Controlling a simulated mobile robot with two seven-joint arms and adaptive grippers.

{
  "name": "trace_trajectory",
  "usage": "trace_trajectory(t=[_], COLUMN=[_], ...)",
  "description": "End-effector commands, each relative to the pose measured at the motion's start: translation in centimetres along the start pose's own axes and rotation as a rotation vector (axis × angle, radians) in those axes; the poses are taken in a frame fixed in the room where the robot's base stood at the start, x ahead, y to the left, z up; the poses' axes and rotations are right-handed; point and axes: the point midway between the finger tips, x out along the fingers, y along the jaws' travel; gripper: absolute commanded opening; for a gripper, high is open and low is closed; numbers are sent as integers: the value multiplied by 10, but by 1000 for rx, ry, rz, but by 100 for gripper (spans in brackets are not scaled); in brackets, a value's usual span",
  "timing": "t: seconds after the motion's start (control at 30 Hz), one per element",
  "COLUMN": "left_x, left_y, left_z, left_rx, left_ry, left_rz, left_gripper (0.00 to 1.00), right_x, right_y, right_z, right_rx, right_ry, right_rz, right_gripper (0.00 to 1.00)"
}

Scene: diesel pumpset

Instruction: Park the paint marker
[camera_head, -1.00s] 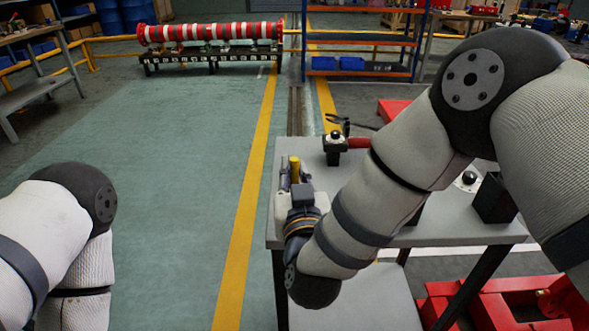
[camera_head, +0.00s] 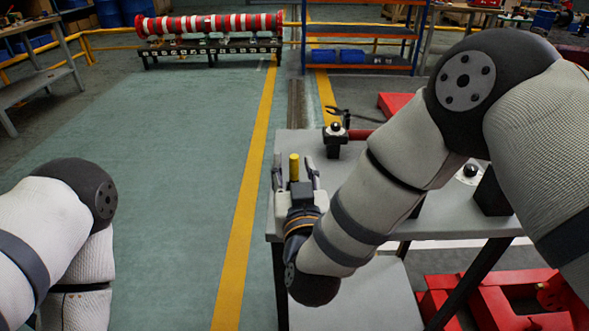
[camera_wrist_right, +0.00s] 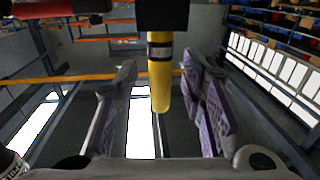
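The paint marker (camera_head: 294,167) is yellow and shows upright in the head view, between the two fingers of my right gripper (camera_head: 295,174). In the right wrist view the marker (camera_wrist_right: 160,80) has a pale band, and its top end in the picture meets a black block (camera_wrist_right: 175,14). I cannot tell whether it sits in the block or behind it. The fingers of my right gripper (camera_wrist_right: 160,112) stand wide apart, with clear gaps on both sides of the marker. My left gripper is out of view; only the left arm shows.
My right arm lies over a grey table (camera_head: 290,232) and hides much of its top. A dark block with a black knob (camera_head: 335,138) stands at its far edge, and another knob (camera_head: 470,170) is farther right. Red frames (camera_head: 500,300) stand on the floor at right.

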Motion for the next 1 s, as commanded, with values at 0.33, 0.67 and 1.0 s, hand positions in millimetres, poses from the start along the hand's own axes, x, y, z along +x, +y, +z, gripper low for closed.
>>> trace_trajectory(t=[0.33,0.67,1.0], left_x=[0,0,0], left_y=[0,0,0], left_z=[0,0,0], left_rx=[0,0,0], left_ry=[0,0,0], left_rz=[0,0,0], left_gripper=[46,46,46], right_x=[-70,-120,-120], right_y=[-1,0,0], right_z=[1,0,0], right_rx=[-2,0,0], right_ry=[-5,-1,0], right_rz=[-4,-1,0], right_gripper=[37,37,37])
